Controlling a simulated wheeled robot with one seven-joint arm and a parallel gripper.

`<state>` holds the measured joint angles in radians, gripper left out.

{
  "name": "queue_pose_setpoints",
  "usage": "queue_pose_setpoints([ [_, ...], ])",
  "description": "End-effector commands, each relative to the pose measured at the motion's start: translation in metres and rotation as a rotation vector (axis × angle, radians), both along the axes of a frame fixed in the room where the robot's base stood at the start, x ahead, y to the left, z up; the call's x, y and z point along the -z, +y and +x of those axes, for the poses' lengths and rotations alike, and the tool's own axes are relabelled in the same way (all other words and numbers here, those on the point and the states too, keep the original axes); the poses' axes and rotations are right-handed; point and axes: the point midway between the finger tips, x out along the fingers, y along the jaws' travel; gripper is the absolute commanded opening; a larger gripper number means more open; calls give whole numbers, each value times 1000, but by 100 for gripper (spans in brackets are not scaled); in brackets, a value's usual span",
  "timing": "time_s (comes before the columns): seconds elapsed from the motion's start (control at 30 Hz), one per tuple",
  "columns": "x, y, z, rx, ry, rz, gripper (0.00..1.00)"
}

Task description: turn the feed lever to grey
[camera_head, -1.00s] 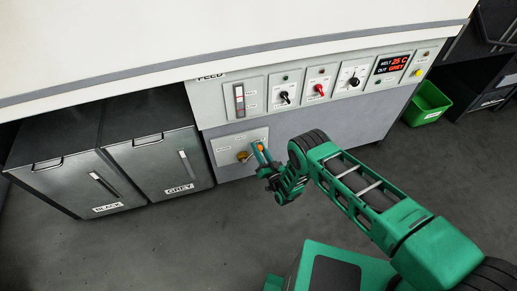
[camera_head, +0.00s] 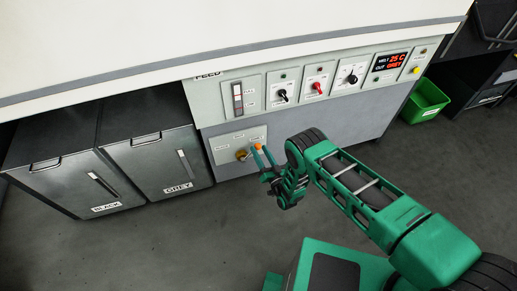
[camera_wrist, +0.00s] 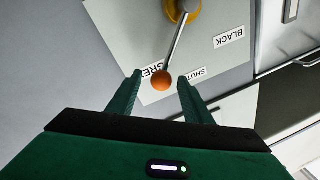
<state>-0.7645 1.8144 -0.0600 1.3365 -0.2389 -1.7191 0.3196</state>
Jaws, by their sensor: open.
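The feed lever has a thin metal arm on a yellow pivot (camera_wrist: 186,8) and an orange ball knob (camera_wrist: 162,80). In the wrist view the ball overlaps the end of the GREY label (camera_wrist: 152,70); the SHUT label (camera_wrist: 196,74) and BLACK label (camera_wrist: 229,37) lie to its right. In the head view the orange knob (camera_head: 258,147) is right of the pivot. My gripper (camera_wrist: 160,77) is open, its fingertips on either side of the ball with gaps showing. In the head view my gripper (camera_head: 262,150) is at the lever plate.
The panel above has switches and a red display (camera_head: 393,62) reading MELT 25 C, OUT GREY. Two grey bins, labelled BLACK (camera_head: 60,170) and GREY (camera_head: 155,165), stand left. A green crate (camera_head: 425,102) is at right. The floor in front is clear.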

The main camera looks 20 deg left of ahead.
Motion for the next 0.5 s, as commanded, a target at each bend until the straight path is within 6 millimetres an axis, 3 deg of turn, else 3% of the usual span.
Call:
queue_pose_setpoints([
  [0.3, 9, -40, -43, 0, 2, -3, 46],
  [0.5, 11, -52, -56, 0, 2, -2, 46],
])
